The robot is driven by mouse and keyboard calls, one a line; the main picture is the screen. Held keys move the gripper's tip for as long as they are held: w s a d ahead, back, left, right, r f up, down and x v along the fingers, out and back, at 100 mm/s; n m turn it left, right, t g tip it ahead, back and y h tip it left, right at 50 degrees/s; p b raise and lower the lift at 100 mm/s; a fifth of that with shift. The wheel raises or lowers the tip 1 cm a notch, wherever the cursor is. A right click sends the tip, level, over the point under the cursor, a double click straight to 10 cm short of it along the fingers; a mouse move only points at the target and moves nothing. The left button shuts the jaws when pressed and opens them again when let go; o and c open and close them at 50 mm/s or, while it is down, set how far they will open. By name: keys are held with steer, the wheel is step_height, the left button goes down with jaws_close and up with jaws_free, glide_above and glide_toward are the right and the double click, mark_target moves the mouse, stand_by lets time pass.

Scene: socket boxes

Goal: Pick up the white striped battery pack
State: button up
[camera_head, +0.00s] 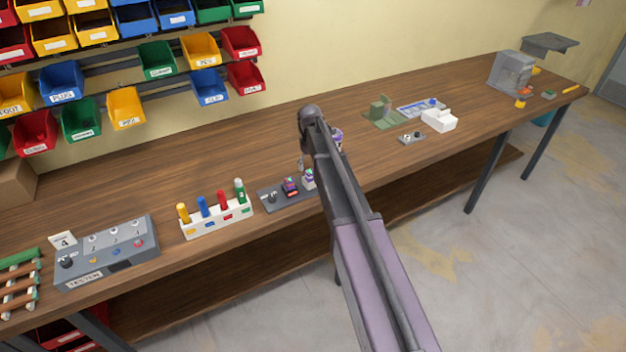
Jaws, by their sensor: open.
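A dark tray (268,203) lies near the front edge of the bench and carries several small items. A white item with purple markings (309,181) sits at its right end, partly hidden by my arm; it may be the white striped battery pack, but its stripes are too small to tell. A black item with red and purple markings (291,188) sits to its left. My gripper (303,165) is mostly hidden by my arm, just above the white item. It is open, with nothing visibly held.
A white rack with coloured cylinders (217,221) and a grey tester box (107,256) stand to the left. A white box (439,120) and a green fixture (381,111) stand to the right. Wall bins hang behind. Bare wooden bench (220,165) lies behind the tray.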

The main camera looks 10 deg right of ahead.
mark_target(310, 171)
steer(key=shift+a+f+b, duration=0.1)
steer(key=shift+f+b, duration=1.6)
steer(key=shift+f, duration=0.3)
steer(key=c, duration=1.1)
